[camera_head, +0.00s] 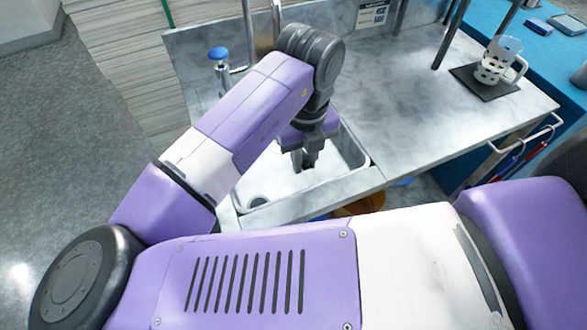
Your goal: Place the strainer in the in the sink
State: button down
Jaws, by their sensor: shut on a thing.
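The sink (345,180) is a pale basin set into the grey marbled counter. A round drain opening (257,203) shows at the near left of its floor. My gripper (304,163) points down over the basin, right of and beyond the drain in the picture. It is shut on the strainer, which is hardly visible between the dark fingers. The strainer's shape and tilt cannot be made out, nor whether it touches the sink floor.
A faucet (262,30) and a blue-topped tap (218,55) stand behind the sink, near my arm. The counter (400,120) between is clear.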

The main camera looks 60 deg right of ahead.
jog(key=w+d, duration=0.2)
jog(key=w, duration=0.1)
jog(key=w+d, duration=0.1)
jog(key=shift+w+d+r+p, duration=0.1)
jog(key=shift+w+p, duration=0.3)
send_over(294, 180)
notch_tip(294, 180, down, 7)
jog(key=shift+w+f, duration=0.1)
jog(key=shift+f, duration=2.5)
jog(key=shift+f+b, duration=0.2)
jog(key=shift+b, duration=0.1)
jog(key=c, duration=1.3)
grip_release()
